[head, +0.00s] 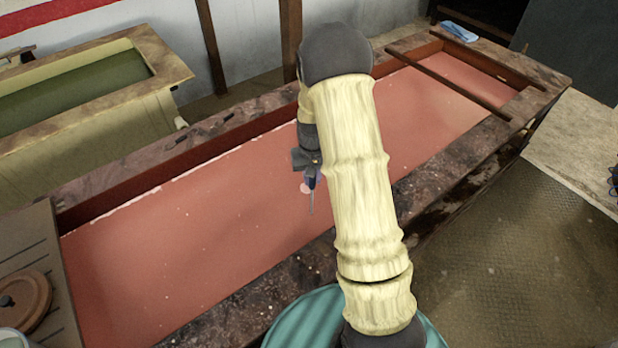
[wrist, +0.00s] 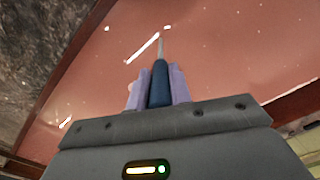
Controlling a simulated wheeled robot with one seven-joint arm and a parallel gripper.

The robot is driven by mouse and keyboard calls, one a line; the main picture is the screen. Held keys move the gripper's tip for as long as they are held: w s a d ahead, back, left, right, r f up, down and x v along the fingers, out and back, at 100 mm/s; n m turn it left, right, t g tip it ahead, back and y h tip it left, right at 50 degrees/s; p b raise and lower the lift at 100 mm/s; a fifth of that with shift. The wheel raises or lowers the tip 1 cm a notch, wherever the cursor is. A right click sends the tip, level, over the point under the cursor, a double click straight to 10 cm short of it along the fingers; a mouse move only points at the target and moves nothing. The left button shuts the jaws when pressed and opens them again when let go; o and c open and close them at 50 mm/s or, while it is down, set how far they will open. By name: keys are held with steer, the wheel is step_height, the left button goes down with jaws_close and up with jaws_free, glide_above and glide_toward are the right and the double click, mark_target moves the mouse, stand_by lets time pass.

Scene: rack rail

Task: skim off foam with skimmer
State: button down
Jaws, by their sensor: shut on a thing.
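A long vat (head: 450,208) with a dark, stained rim holds flat pinkish-red liquid (head: 200,240). Pale foam (head: 150,195) lies in a thin line along the vat's far inner edge. In the wrist view a white foam streak (wrist: 142,47) and smaller pale bits float on the liquid. My gripper (head: 311,182) is over the vat's middle, pointing down. It is shut on the skimmer's dark blue handle, also seen between the fingers in the wrist view (wrist: 160,84). The skimmer (head: 311,203) shows a thin metal shaft; its working end cannot be made out.
Two dark bars (head: 462,85) cross the vat's right end, near a blue cloth (head: 459,31) on the rim. A second vat (head: 90,130) with green liquid stands back left. A wooden lid (head: 20,303) lies on slatted boards at the left. Textured floor (head: 540,270) is clear at right.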

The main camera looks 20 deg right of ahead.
steer(key=shift+w, duration=0.1)
steer(key=w+d+p, duration=0.2)
steer(key=w, duration=1.1)
stand_by(0.8)
steer(key=d, duration=1.1)
steer(key=shift+s+d, duration=0.15)
steer(key=shift+d, duration=0.15)
stand_by(0.7)
steer(key=shift+r, duration=0.15)
step_height(320, 180, up, 14)
steer(key=p, duration=0.8)
stand_by(0.6)
stand_by(1.5)
